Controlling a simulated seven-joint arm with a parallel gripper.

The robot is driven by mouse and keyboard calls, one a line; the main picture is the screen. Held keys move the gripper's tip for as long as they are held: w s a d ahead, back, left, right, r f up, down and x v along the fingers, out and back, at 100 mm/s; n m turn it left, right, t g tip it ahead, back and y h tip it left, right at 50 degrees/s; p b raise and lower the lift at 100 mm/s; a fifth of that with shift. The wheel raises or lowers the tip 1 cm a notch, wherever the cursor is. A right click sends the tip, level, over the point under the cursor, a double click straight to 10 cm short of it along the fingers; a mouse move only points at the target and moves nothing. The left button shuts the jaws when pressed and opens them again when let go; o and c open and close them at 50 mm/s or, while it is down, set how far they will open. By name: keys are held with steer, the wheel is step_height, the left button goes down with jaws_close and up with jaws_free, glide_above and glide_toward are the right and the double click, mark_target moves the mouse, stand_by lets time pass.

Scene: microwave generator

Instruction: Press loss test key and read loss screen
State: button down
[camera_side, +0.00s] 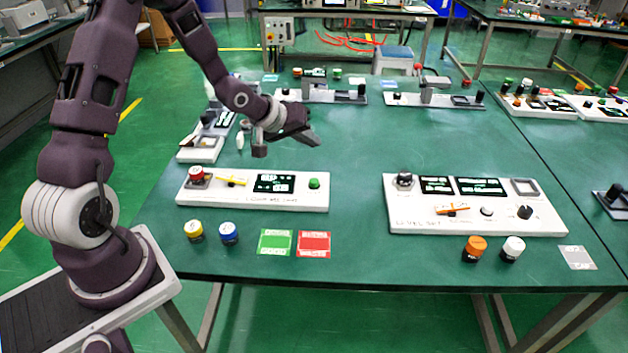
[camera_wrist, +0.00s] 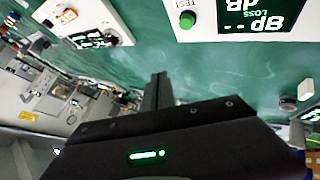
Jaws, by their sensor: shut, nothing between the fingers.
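The white loss test panel (camera_side: 252,203) lies at the front left of the green bench. Its green key (camera_side: 314,183) stands at the right end, beside the dark loss screen (camera_side: 273,183). In the wrist view the green key (camera_wrist: 187,20) is at the top, next to a TEST label. The loss screen (camera_wrist: 262,18) is lit and cut off by the frame; its LOSS and dB text is turned, with dashes visible. My gripper (camera_side: 310,138) is shut and empty, above the bench behind the panel, apart from the key. Its fingers (camera_wrist: 158,82) are together in the wrist view.
A second white panel (camera_side: 470,222) with two screens and an orange lever lies to the right. Yellow (camera_side: 194,231) and blue (camera_side: 229,233) capped pots and green (camera_side: 275,242) and red (camera_side: 314,244) cards lie in front. More units stand behind; the bench middle is clear.

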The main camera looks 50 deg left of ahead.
mark_target(311, 182)
steer(key=shift+f, duration=0.15)
steer(key=shift+f, duration=4.35)
steer(key=shift+f, duration=0.4)
steer(key=shift+f, duration=0.55)
steer(key=shift+r, duration=0.95)
steer(key=shift+r, duration=0.1)
steer(key=shift+r, duration=2.4)
